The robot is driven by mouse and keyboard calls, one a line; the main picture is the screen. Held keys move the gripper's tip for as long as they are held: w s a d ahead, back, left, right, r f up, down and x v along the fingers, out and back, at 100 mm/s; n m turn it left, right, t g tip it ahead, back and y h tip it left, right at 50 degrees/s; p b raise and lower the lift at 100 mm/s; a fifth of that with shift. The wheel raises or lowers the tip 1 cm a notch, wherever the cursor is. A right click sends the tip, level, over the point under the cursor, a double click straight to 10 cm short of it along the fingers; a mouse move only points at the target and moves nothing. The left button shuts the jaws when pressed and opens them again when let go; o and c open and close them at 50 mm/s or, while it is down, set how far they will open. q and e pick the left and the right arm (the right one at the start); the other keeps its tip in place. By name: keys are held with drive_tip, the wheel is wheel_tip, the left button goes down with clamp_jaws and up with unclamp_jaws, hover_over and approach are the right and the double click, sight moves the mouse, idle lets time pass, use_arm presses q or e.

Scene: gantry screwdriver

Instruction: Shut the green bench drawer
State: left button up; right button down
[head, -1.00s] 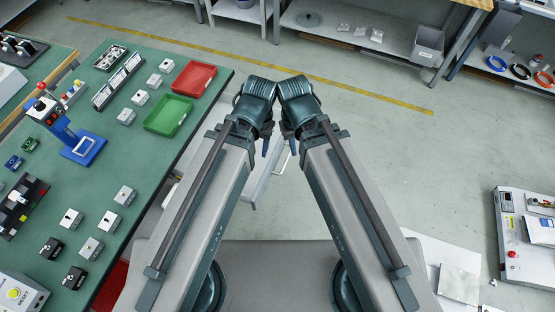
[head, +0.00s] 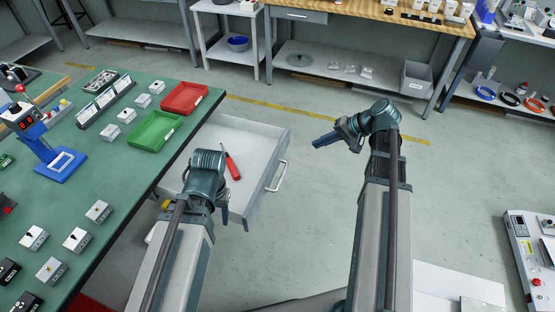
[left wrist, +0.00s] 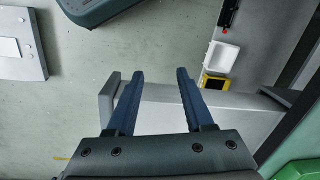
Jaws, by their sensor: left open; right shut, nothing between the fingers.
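The grey drawer (head: 257,138) stands pulled out from beneath the green bench (head: 70,195). Its pale bar handle (head: 277,177) is on the front panel, facing right. A red screwdriver (head: 232,167) lies inside. My left gripper (head: 224,212) points down near the drawer's nearer side. My left arm hides part of the drawer. In the left wrist view my left gripper (left wrist: 158,92) is open, with a grey drawer part (left wrist: 205,108) beyond its fingers; contact cannot be told. My right gripper (head: 324,140) is shut and empty, to the right of the drawer, apart from it.
A red tray (head: 185,98) and a green tray (head: 154,131) stand near the bench edge above the drawer. Several small switch boxes are on the bench. The floor right of the drawer is clear. A grey shelf unit (head: 340,70) stands at the back.

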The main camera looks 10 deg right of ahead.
drive_tip(key=shift+w+d, duration=0.1)
drive_tip(key=shift+d, duration=0.4)
drive_tip(key=b, duration=0.7)
approach(280, 150)
wheel_tip(280, 150, down, 5)
drive_tip(key=w+a, duration=0.1)
drive_tip(key=a, duration=0.1)
drive_tip(key=shift+w+a+r, duration=0.2)
drive_tip(key=shift+w+a, duration=0.4)
drive_tip(key=shift+a, duration=0.15)
drive_tip(key=w+a, duration=0.5)
drive_tip(key=a, duration=0.3)
drive_tip(key=w+a, duration=0.5)
drive_tip(key=a, duration=0.3)
drive_tip(key=w+a, duration=0.6)
drive_tip(key=a, duration=0.2)
drive_tip(key=shift+a, duration=0.1)
